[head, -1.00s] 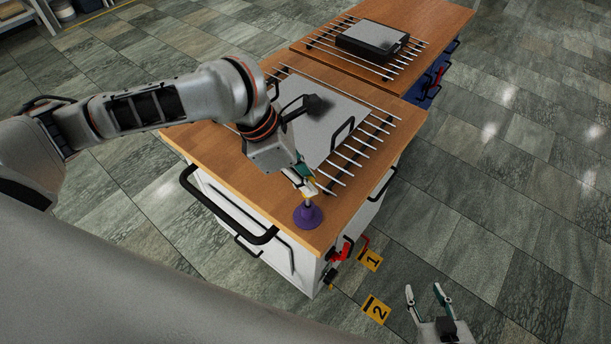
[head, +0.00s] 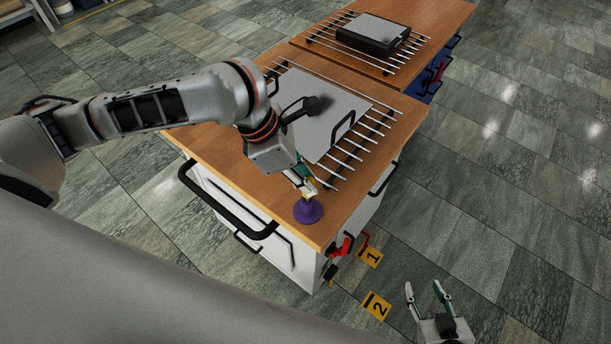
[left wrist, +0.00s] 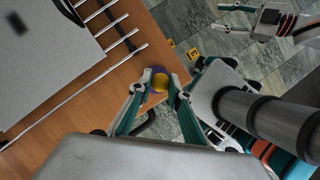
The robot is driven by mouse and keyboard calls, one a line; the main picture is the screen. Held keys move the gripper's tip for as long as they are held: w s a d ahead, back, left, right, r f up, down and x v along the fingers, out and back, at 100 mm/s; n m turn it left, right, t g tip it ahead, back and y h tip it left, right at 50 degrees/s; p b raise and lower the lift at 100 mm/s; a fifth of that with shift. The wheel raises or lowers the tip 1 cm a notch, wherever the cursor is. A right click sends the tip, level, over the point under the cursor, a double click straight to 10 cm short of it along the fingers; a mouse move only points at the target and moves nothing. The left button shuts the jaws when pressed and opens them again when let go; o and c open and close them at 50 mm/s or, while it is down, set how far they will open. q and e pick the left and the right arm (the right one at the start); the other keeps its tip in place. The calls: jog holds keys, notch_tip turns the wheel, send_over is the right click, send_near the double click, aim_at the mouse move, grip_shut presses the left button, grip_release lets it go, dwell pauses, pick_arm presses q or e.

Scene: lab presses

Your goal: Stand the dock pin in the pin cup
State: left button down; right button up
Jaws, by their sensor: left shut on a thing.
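The dock pin (left wrist: 160,83) shows a round yellow top between my left fingertips in the left wrist view. My left gripper (head: 307,188) is shut on it above the near corner of the wooden bench top. The purple pin cup (head: 308,213) stands on that corner, directly under the gripper; its rim also shows around the pin in the left wrist view (left wrist: 157,71). The pin's lower end is hidden, so I cannot tell how deep it sits in the cup. My right gripper (head: 427,290) is open and empty, out over the floor.
A grey plate with black handles (head: 325,125) lies on metal rods on the bench top (head: 215,165), behind the cup. A second bench with a dark box (head: 372,35) stands behind. Yellow tags (head: 376,306) and red handles (head: 342,246) are by the cabinet's side.

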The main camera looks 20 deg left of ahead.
pick_arm(q)
jog(key=shift+f+b, duration=0.65)
jog(key=shift+f, duration=0.55)
jog(key=c, duration=1.8)
grip_release()
jog(key=shift+r, duration=0.1)
jog(key=v, duration=1.2)
